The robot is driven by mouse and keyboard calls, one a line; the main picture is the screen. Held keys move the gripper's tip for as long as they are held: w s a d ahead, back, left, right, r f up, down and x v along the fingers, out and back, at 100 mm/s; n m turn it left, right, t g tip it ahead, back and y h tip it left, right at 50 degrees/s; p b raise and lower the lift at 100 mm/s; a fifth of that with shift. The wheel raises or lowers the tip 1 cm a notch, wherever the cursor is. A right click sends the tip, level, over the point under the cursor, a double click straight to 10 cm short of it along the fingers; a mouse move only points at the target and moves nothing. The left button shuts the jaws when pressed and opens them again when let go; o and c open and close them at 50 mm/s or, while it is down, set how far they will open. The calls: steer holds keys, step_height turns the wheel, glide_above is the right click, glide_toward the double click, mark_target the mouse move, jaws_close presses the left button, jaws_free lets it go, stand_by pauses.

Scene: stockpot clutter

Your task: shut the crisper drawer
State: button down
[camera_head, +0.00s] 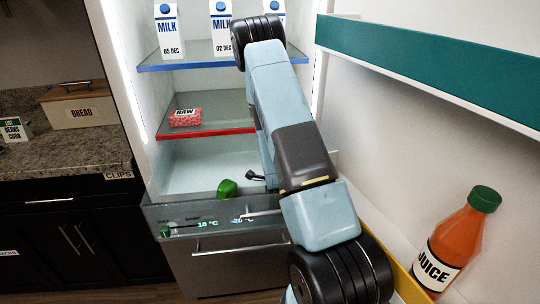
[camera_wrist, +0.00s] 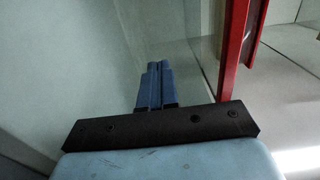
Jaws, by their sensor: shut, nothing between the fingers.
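The crisper drawer (camera_head: 180,214) is a clear bin at the bottom of the fridge, below the red-edged shelf. It stands pulled out, its front forward of the shelves. A green vegetable (camera_head: 227,188) is in or behind it, and more green shows low at its left front corner. My gripper (camera_wrist: 155,84) shows in the wrist view with its two blue fingers together and nothing between them. The red shelf edge (camera_wrist: 234,50) is to its right, with a clear pane beside it. In the head view my arm crosses in front of the fridge and I cannot make out the fingers.
A pack marked RAW (camera_head: 185,117) lies on the red-edged shelf (camera_head: 207,132). Milk cartons (camera_head: 169,32) stand on the blue-edged shelf (camera_head: 190,65). The open door at right holds a juice bottle (camera_head: 462,235).

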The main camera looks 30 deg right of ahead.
steer(key=x, duration=1.2)
steer(key=shift+w, duration=0.1)
